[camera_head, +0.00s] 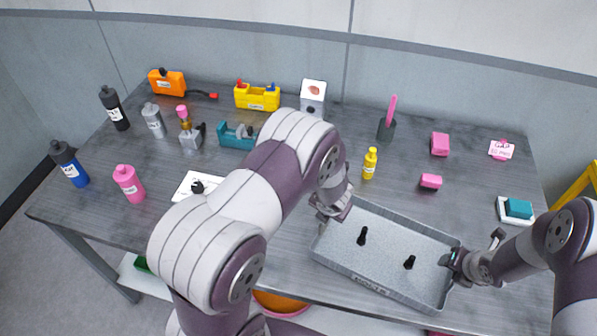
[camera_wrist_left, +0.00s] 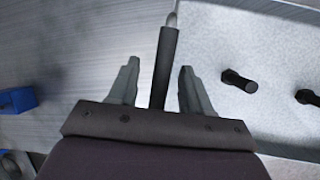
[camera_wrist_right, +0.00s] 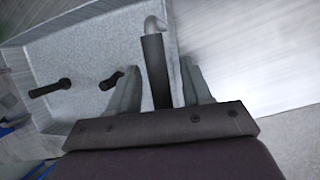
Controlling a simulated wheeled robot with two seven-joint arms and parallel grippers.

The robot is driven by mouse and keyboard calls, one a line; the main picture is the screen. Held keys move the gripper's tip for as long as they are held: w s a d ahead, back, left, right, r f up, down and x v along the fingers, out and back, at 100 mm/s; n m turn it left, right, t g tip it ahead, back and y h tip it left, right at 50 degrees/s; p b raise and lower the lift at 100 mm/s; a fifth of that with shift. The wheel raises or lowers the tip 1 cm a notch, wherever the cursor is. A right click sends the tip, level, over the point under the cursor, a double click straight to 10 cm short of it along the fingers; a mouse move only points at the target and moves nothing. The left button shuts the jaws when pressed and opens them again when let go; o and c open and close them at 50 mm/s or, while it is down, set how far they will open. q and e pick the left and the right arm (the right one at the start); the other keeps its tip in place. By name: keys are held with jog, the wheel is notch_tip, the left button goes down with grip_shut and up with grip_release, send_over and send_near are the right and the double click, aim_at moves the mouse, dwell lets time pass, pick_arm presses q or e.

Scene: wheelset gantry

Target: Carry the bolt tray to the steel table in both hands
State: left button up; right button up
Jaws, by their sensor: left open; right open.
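The grey bolt tray (camera_head: 350,262) sits on a table near its front edge, with two black bolts (camera_head: 362,236) (camera_head: 409,262) inside. My left gripper (camera_head: 328,214) is at the tray's left end. In the left wrist view, a dark handle (camera_wrist_left: 166,65) with a metal end lies between its open fingers (camera_wrist_left: 157,85). My right gripper (camera_head: 450,262) is at the tray's right end. In the right wrist view, another dark handle (camera_wrist_right: 155,70) lies between its open fingers (camera_wrist_right: 160,85). Neither gripper is closed on its handle. My left arm hides part of the table.
Several bottles, including a pink one (camera_head: 128,183), stand at the left. A teal vise (camera_head: 236,136), a yellow box (camera_head: 257,97) and an orange box (camera_head: 167,82) are at the back. A yellow bottle (camera_head: 370,163) stands behind the tray. Pink blocks (camera_head: 430,182) lie right of it.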

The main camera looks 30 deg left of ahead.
jog(key=shift+s, duration=0.1)
jog(key=shift+r, duration=0.2)
pick_arm(q)
jog(key=v, duration=1)
pick_arm(e)
jog(key=v, duration=1.1)
jog(key=shift+s+r, duration=0.15)
jog(key=shift+r, duration=0.2)
pick_arm(q)
jog(key=shift+r, duration=0.15)
pick_arm(e)
jog(key=shift+d, duration=0.1)
